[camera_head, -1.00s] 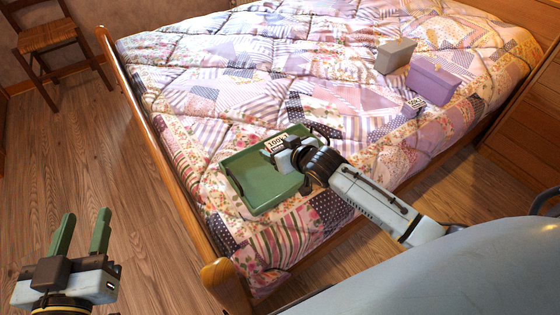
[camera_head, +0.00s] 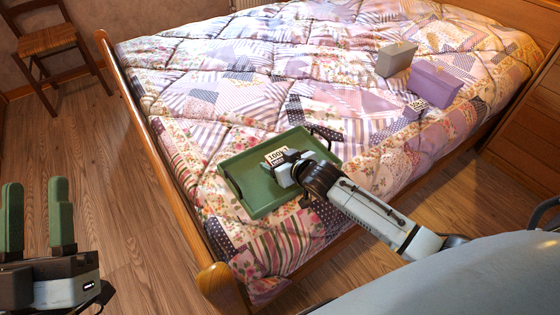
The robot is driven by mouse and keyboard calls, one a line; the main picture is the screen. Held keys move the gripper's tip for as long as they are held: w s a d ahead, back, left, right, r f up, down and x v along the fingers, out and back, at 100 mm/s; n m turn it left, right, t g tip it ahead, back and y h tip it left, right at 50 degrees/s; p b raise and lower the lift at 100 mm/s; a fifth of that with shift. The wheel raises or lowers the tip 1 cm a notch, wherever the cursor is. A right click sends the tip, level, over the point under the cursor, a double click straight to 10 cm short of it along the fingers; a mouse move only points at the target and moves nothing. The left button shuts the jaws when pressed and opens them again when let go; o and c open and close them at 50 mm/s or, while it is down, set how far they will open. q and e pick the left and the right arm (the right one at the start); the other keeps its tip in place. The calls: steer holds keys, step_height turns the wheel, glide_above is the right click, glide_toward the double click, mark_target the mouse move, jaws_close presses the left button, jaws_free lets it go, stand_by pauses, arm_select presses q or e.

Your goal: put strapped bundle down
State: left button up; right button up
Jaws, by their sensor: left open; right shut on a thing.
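The strapped bundle (camera_head: 276,157) is a small pale block with a dark-printed "100" label. It is at my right gripper (camera_head: 284,170), which is shut on it over the green tray (camera_head: 244,183). The gripper hides part of the bundle, and I cannot tell whether its underside touches the tray floor. The tray lies on the near end of the bed. My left gripper (camera_head: 38,215) is open and empty at the lower left, over the floor, with its two green fingers pointing up and apart.
A grey box (camera_head: 396,58) and a purple box (camera_head: 434,83) stand on the patchwork quilt (camera_head: 215,95), with a small labelled item (camera_head: 417,105) beside the purple one. The wooden bed rail (camera_head: 165,180) borders the bed. A chair (camera_head: 45,42) stands far left.

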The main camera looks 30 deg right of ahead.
steer(key=o, duration=1)
steer(key=shift+f, duration=0.15)
